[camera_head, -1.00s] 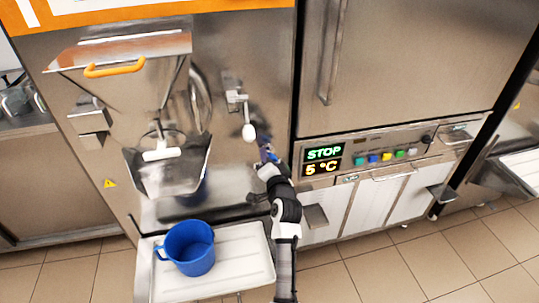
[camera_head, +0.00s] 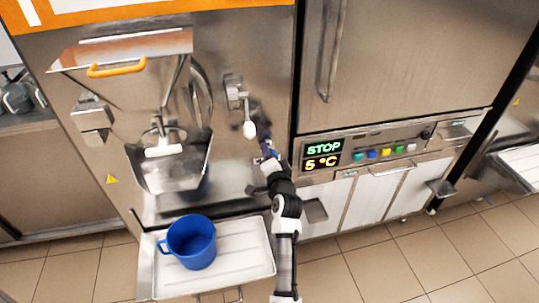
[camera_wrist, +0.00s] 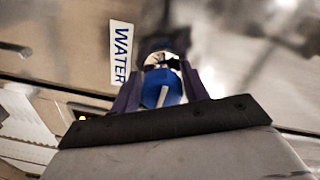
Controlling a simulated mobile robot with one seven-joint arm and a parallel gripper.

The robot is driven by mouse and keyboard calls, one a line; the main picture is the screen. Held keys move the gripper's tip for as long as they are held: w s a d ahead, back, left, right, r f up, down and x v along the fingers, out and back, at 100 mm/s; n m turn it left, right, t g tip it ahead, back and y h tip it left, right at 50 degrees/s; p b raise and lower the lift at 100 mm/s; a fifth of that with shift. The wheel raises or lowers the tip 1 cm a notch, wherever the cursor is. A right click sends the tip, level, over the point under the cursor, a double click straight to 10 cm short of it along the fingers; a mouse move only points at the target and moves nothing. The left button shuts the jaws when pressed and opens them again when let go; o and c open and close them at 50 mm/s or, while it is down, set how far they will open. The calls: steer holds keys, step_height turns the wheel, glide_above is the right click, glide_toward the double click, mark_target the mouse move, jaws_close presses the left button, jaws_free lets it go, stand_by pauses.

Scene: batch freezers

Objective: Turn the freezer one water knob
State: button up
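In the wrist view, a round blue knob (camera_wrist: 162,88) with a white mark sits on the steel panel beside a white label (camera_wrist: 122,52) reading "WATER". My gripper (camera_wrist: 164,92) has its two dark purple fingers on either side of this knob, close to its edges. I cannot tell whether the fingers press on it. In the head view my gripper (camera_head: 265,142) is at the freezer's front panel (camera_head: 262,75), just right of and below a white-ended lever (camera_head: 249,130). The knob is too small and hidden there to make out clearly.
A steel hopper (camera_head: 130,75) with an orange handle and a spout stands left of the gripper. A blue jug (camera_head: 192,243) is on a white tray (camera_head: 243,262) below. To the right is a control panel (camera_head: 390,150) with a display and coloured buttons.

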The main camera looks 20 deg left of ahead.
steer(key=shift+o, duration=1.2)
steer(key=shift+s, duration=0.1)
steer(key=b+v, duration=0.4)
steer(key=v, duration=0.9)
steer(key=shift+s+d, duration=0.25)
